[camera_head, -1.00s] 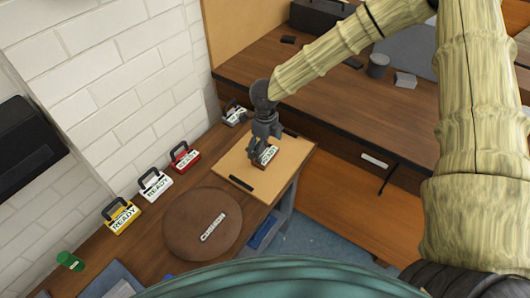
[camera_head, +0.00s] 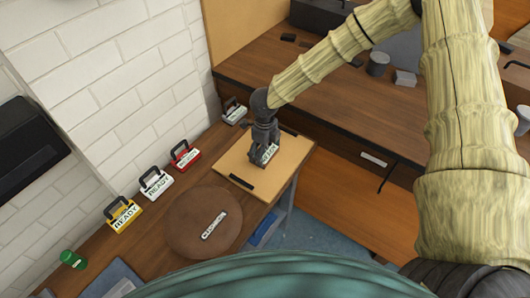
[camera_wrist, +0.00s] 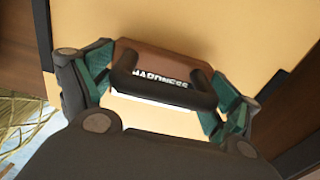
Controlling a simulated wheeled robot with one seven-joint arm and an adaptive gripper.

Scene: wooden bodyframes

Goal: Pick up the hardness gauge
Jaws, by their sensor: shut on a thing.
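The hardness gauge (camera_head: 269,155) is a small brown block with a pale label and a black handle. It is at the tan board on the bench; I cannot tell whether it still touches it. In the wrist view the gauge (camera_wrist: 145,60) shows the word HARDNESS behind its handle. My gripper (camera_head: 262,149) points down over it in the head view. In the wrist view my gripper (camera_wrist: 163,92) has its green-padded fingers at the gauge's two ends, shut on it. The gauge's lower part is hidden.
The tan board (camera_head: 240,160) has dark strips at its edges. Red (camera_head: 185,155), white (camera_head: 156,184), yellow (camera_head: 122,214) and grey (camera_head: 234,112) handled devices line the wall side.

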